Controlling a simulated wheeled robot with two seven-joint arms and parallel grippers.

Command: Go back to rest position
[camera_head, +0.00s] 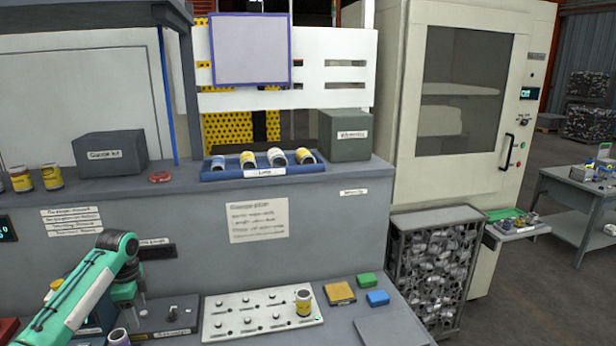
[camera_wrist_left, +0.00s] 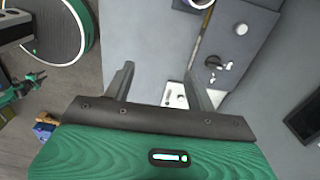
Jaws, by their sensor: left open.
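My left arm comes in from the left in the head view, green, bent over the lower bench. Its gripper (camera_head: 136,312) hangs down left of a dark control box (camera_head: 174,314) with a knob; its fingertips are hard to make out there. In the left wrist view my left gripper (camera_wrist_left: 159,76) has its two dark fingers apart with nothing between them. Below them is grey surface with a knobbed panel (camera_wrist_left: 218,62). My right gripper does not show in the head view.
A white pegged plate (camera_head: 262,314) carries one yellow-and-white can (camera_head: 303,302). Green (camera_head: 366,279) and blue (camera_head: 378,298) blocks lie to its right. A blue tray (camera_head: 262,174) of several cans stands on the ledge. A can (camera_head: 118,337) is near the front edge.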

